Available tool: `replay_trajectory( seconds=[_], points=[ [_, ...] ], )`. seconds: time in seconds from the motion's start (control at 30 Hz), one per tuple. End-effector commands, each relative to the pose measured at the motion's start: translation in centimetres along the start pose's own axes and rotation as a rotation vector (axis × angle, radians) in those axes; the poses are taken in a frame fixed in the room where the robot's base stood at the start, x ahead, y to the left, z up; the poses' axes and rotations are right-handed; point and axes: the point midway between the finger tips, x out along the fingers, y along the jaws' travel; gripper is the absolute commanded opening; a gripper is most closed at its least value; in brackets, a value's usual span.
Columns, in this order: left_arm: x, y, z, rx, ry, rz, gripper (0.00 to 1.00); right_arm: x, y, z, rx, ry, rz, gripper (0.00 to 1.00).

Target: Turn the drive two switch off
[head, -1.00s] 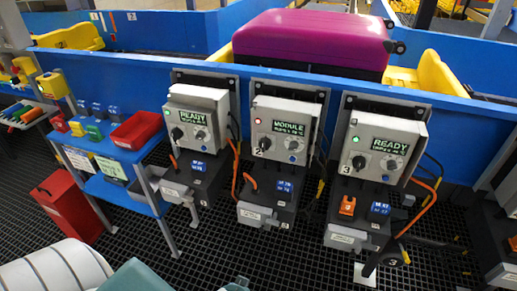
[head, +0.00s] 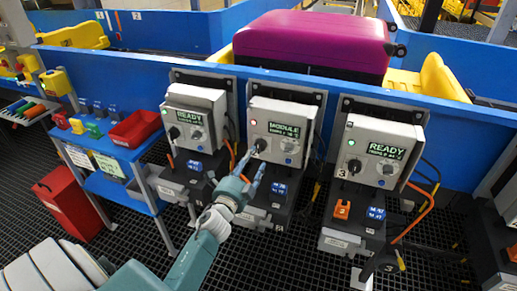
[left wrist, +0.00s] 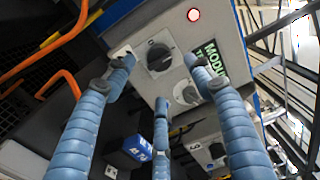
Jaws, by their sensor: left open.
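The drive two box (head: 283,120) is the grey middle unit, with a screen reading MODULE and a lit red lamp that also shows in the left wrist view (left wrist: 193,15). Its black rotary switch (head: 261,145) shows larger in the left wrist view (left wrist: 159,57), beside a grey knob (left wrist: 187,93). My left gripper (head: 251,161) is open at the front of this box. In the left wrist view its blue fingers (left wrist: 160,76) spread around the black switch, with nothing held. I cannot tell whether any finger touches the switch. My right gripper is not in view.
Orange cables hang close to the units. A blue shelf with a red bin (head: 135,128) is at left. A purple suitcase (head: 310,45) lies behind the blue wall.

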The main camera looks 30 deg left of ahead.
Motion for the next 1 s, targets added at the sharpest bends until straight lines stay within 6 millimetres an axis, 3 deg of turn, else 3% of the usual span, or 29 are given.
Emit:
replay_trajectory(
  seconds=[0.2,0.4,0.8,1.0],
  points=[
    [4.4,0.0,0.0,-0.005,-0.001,0.0,0.54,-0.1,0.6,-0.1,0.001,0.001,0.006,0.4],
    [6.8,0.1,0.0,-0.003,-0.001,0.001,0.54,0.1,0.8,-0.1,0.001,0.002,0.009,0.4],
    [7.5,0.1,0.0,-0.004,-0.001,0.002,0.54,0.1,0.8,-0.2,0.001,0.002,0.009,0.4],
    [7.5,0.1,0.0,-0.004,-0.001,0.002,0.14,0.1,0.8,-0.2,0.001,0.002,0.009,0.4]
  ],
)
